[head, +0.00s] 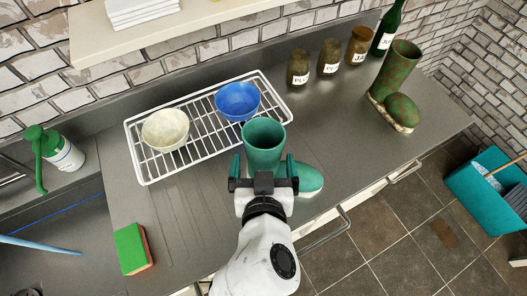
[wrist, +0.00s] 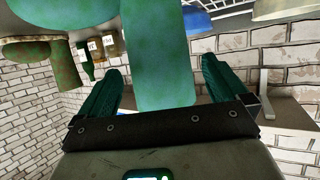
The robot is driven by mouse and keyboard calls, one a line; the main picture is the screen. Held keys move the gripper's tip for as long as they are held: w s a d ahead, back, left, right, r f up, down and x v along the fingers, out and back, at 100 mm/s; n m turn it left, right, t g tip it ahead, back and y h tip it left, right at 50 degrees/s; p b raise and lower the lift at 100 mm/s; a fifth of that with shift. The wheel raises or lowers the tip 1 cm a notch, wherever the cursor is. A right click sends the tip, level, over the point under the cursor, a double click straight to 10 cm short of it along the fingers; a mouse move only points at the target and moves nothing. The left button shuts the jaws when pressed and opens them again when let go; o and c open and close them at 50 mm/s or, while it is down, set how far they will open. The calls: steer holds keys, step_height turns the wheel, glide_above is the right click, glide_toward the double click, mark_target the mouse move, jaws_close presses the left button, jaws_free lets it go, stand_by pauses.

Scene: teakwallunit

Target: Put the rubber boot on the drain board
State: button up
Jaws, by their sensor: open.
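A plain teal rubber boot (head: 264,148) stands upright on the metal counter, its foot pointing right. Its shaft also shows in the wrist view (wrist: 158,55). My gripper (head: 264,163) is open, with one finger on each side of the shaft; whether they touch it I cannot tell. In the wrist view the fingers (wrist: 162,80) flank the shaft. A second boot (head: 397,75), green with brown blotches, stands at the back right. The drain board (head: 178,222) appears to be the grooved metal left of my gripper. Its front right part is hidden by my arm.
A white wire rack (head: 133,150) holds a cream bowl (head: 166,130) and a blue bowl (head: 238,101) behind the grooves. A green-and-orange sponge (head: 134,248) lies front left. A spray bottle (head: 60,153) is far left. Jars (head: 329,58) and a bottle (head: 388,28) stand behind.

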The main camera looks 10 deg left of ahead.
steer(key=v, duration=0.7)
steer(key=shift+b, duration=0.4)
steer(key=shift+s, duration=0.1)
stand_by(0.8)
